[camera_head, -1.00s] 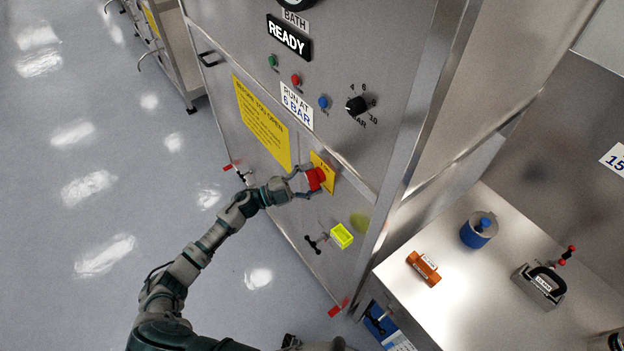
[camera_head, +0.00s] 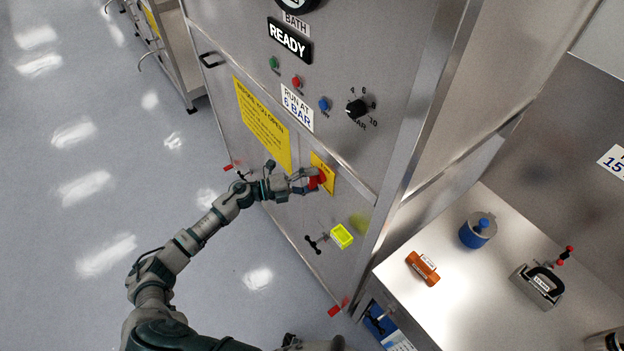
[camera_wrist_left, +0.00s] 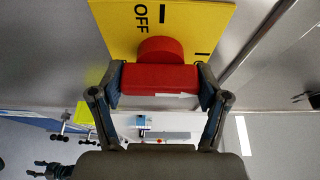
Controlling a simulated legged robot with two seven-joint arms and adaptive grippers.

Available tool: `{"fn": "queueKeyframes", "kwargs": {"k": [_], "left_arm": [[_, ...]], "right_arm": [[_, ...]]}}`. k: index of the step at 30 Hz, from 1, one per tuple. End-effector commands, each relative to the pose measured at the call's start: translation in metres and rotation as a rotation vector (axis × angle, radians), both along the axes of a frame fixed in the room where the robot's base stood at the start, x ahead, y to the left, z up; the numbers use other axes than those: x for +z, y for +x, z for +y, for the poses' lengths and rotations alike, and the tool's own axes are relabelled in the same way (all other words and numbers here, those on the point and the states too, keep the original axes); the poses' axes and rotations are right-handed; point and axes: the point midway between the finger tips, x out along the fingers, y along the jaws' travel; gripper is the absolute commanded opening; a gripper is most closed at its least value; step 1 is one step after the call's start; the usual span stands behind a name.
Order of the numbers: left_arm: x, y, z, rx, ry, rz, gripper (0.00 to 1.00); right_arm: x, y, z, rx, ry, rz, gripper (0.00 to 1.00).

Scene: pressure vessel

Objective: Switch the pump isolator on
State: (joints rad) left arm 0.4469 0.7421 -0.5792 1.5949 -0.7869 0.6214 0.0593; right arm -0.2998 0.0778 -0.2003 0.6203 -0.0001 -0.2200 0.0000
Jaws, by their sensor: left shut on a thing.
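The pump isolator's red handle (camera_head: 318,179) sits on a yellow plate (camera_head: 328,168) on the front of the steel cabinet. In the left wrist view the red handle (camera_wrist_left: 160,78) lies across the picture, with a white arrow on it pointing right. The yellow plate (camera_wrist_left: 112,22) there shows the word OFF and a black bar mark to the right of the knob. My left gripper (camera_head: 309,180) is shut on the red handle, with one finger on each end in the left wrist view (camera_wrist_left: 160,84). My right gripper is not clearly seen.
The cabinet carries a READY display (camera_head: 289,39), push buttons, a black dial (camera_head: 356,108) and a yellow notice (camera_head: 262,122). A yellow-green block (camera_head: 341,236) sticks out below the isolator.

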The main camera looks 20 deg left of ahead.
Motion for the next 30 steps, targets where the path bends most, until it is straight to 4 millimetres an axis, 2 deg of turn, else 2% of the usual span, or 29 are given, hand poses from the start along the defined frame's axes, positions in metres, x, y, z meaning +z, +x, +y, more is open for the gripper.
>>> {"fn": "queueKeyframes", "kwargs": {"k": [1, 11, 12, 14, 25, 30], "left_arm": [[-0.008, -0.003, -0.001, -0.008, 0.012, 0.006, 0.4], [-0.009, -0.004, -0.001, -0.009, 0.014, 0.007, 0.4], [-0.009, -0.004, -0.001, -0.009, 0.014, 0.007, 0.85], [-0.009, -0.003, -0.001, -0.008, 0.013, 0.007, 1.0], [-0.004, -0.002, 0.001, -0.003, 0.008, 0.002, 1.0], [-0.005, -0.012, 0.019, -0.002, 0.009, 0.005, 1.0]], "right_arm": [[0.0, 0.0, 0.0, 0.0, 0.0, 0.0, 0.44], [-0.001, 0.0, 0.0, 0.001, 0.0, 0.001, 0.44], [-0.001, 0.0, -0.001, 0.001, -0.001, 0.001, 0.44], [-0.001, 0.0, -0.001, 0.001, -0.001, 0.001, 0.44], [0.0, -0.001, -0.005, 0.001, -0.006, 0.001, 0.44], [0.0, -0.001, -0.004, 0.001, -0.004, 0.0, 0.44]]}}
